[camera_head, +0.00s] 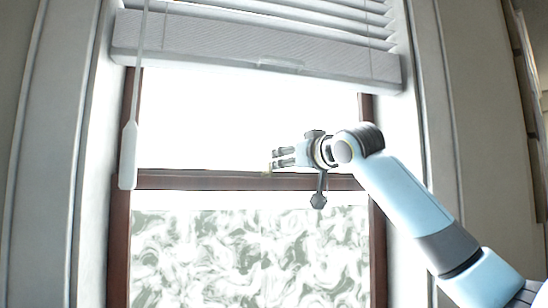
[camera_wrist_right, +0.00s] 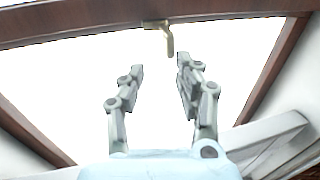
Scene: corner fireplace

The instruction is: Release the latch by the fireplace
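The window latch (camera_wrist_right: 168,40) is a small brass-coloured lever on the brown rail, seen at the top of the right wrist view. In the head view the latch (camera_head: 268,171) is tiny and sits on the middle rail, just by the gripper's fingertips. My right gripper (camera_wrist_right: 160,64) is open and empty, its two fingers apart and pointing toward the latch. In the wrist view the latch lies just beyond the fingertips, roughly in line with the gap. In the head view my right gripper (camera_head: 276,159) points left. My left gripper is not in view.
A raised white blind (camera_head: 200,43) hangs above the window. Its cord with a white pull (camera_head: 129,155) hangs at the left. The brown middle rail (camera_head: 200,181) crosses the window, with patterned glass (camera_head: 230,255) below. No fireplace shows.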

